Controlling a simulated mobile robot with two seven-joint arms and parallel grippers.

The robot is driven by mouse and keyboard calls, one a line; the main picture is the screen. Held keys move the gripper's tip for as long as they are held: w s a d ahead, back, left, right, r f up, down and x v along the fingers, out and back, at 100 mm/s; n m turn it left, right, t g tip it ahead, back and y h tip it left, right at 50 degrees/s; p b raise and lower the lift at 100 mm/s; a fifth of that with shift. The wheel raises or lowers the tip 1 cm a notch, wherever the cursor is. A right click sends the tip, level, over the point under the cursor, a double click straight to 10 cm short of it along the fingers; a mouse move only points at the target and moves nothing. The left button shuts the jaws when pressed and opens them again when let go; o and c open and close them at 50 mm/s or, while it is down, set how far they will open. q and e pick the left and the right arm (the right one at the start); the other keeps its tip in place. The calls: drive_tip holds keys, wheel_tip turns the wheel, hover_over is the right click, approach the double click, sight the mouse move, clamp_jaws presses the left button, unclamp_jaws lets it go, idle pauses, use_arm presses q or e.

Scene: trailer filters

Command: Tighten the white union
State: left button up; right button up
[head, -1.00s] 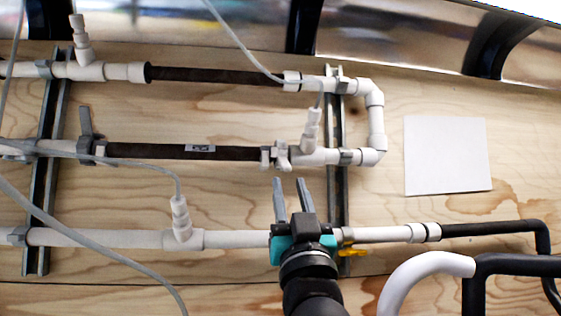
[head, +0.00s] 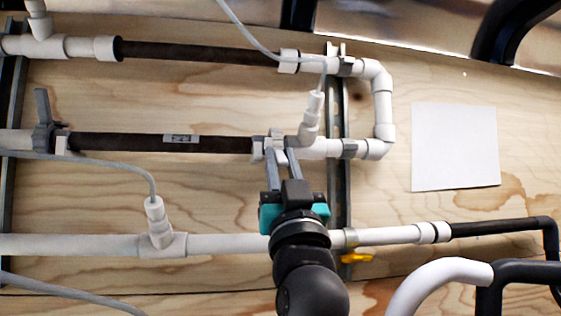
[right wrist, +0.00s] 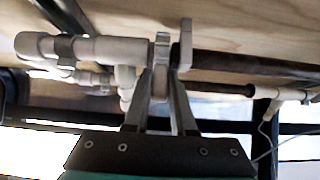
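The white union (head: 272,146) is a lugged white fitting at the right end of the dark filter tube (head: 160,143) in the middle pipe row. My right gripper (head: 281,158) reaches up from below, with its two grey fingers apart and their tips at the union. In the right wrist view, the fingers (right wrist: 161,78) stand on either side of the white union (right wrist: 161,50). I cannot tell whether either finger touches it. The fingertips partly hide the union's lower side. My left gripper is not in view.
A white tee with a grey cable (head: 312,115) stands just right of the union. A lower white pipe (head: 75,245) runs behind my right wrist. A yellow valve handle (head: 356,258) and a thick white curved pipe (head: 437,280) are at the lower right. A blank white sheet (head: 455,147) is on the board.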

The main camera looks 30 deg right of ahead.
clamp_jaws()
idle(1.1)
